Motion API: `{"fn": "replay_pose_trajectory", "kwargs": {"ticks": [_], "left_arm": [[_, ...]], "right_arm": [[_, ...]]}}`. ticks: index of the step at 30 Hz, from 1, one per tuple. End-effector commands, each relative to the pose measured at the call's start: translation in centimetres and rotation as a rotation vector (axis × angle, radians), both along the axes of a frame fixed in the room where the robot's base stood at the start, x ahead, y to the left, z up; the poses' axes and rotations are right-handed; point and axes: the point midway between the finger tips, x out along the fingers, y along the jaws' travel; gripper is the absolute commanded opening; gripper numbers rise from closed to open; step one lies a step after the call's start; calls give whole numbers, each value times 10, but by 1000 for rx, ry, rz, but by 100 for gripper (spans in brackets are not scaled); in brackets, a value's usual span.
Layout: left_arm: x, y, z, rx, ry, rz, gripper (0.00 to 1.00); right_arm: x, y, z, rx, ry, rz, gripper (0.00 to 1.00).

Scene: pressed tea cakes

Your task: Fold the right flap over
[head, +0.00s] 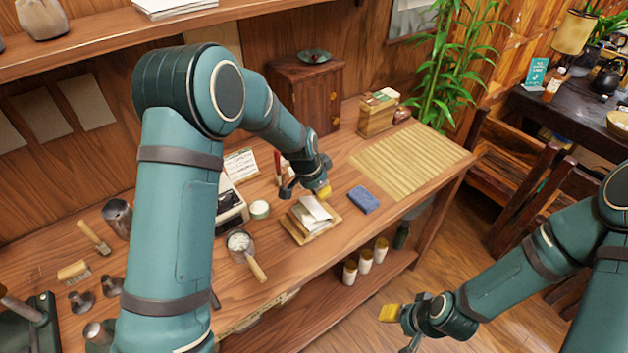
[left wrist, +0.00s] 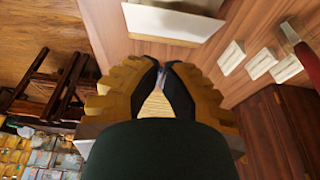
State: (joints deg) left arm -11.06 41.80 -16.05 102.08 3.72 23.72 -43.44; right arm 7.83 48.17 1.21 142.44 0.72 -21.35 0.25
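The wrapping paper (head: 316,208) lies on a small wooden board (head: 297,238) near the table's front edge. One white flap stands up at a slant, and a brownish layer lies beside it. I cannot make out the tea cake. My left gripper (head: 323,191) is just behind the paper's far edge, fingers pointing down; I cannot tell if it touches. In the left wrist view its dark fingertips (left wrist: 161,72) meet with nothing visible between them, and the white paper (left wrist: 172,22) lies beyond. My right gripper (head: 389,313) hangs off the table's front, away from the paper; its opening is unclear.
A blue cloth (head: 363,199) lies right of the board, with a bamboo mat (head: 412,160) behind. A wooden box (head: 377,115) stands at the back. Jars (head: 365,262) sit on the lower shelf.

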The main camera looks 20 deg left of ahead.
Motion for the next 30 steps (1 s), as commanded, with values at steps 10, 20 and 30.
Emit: {"fn": "replay_pose_trajectory", "kwargs": {"ticks": [10,20,30], "left_arm": [[-14,11,-33,0,0,2,0],[-15,12,-35,-1,0,2,0],[-16,14,-39,-23,-29,4,0]], "right_arm": [[0,0,-1,0,0,0,47],[0,0,-1,0,0,0,47],[0,1,-18,-3,1,0,47]]}}
